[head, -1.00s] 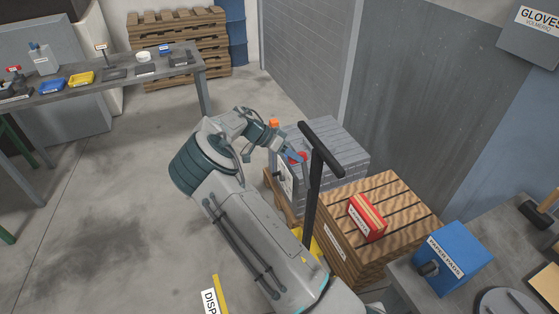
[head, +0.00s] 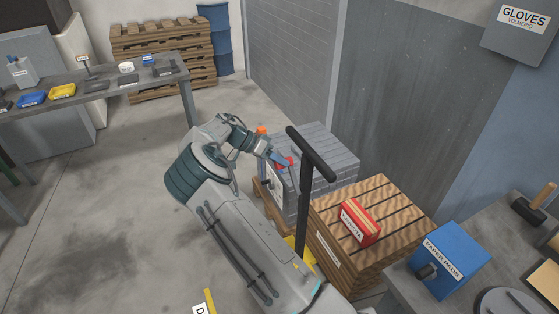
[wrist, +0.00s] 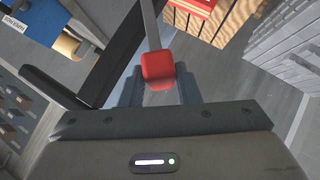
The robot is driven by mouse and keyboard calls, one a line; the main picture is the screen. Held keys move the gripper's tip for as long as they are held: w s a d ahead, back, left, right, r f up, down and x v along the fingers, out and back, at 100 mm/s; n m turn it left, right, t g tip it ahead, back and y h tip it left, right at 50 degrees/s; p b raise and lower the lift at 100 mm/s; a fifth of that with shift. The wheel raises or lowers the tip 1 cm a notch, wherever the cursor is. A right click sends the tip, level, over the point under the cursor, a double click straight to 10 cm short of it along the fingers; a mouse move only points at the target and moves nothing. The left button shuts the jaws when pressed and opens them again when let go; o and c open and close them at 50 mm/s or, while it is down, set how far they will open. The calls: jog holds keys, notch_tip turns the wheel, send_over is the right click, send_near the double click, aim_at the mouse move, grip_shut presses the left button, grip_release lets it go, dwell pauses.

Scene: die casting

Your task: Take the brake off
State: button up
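The red knob (wrist: 158,68) sits on the end of a thin grey lever (wrist: 150,25) in the wrist view. The knob also shows in the head view (head: 287,162), just left of an upright black post with a T-handle (head: 311,153). My gripper (wrist: 159,80) has one blue-grey finger on each side of the knob. The knob fills the gap between the fingertips, and the fingers look shut on it. The lever's foot is hidden in the head view by the post and my arm.
A grey stack (head: 330,150) on a pallet stands behind the post. A wooden crate (head: 375,200) with a red box (head: 360,221) is to its right. A blue box (head: 447,262) sits on the bench at the right. Open floor (head: 90,215) lies at the left.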

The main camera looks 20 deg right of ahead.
jog(key=o, duration=0.4)
jog(key=shift+w+f, duration=0.2)
jog(key=shift+f, duration=0.05)
jog(key=shift+a+r, duration=0.1)
jog(key=b+v, duration=0.1)
jog(key=v, duration=1.2)
jog(key=shift+a+r, duration=0.2)
jog(key=shift+a, duration=0.1)
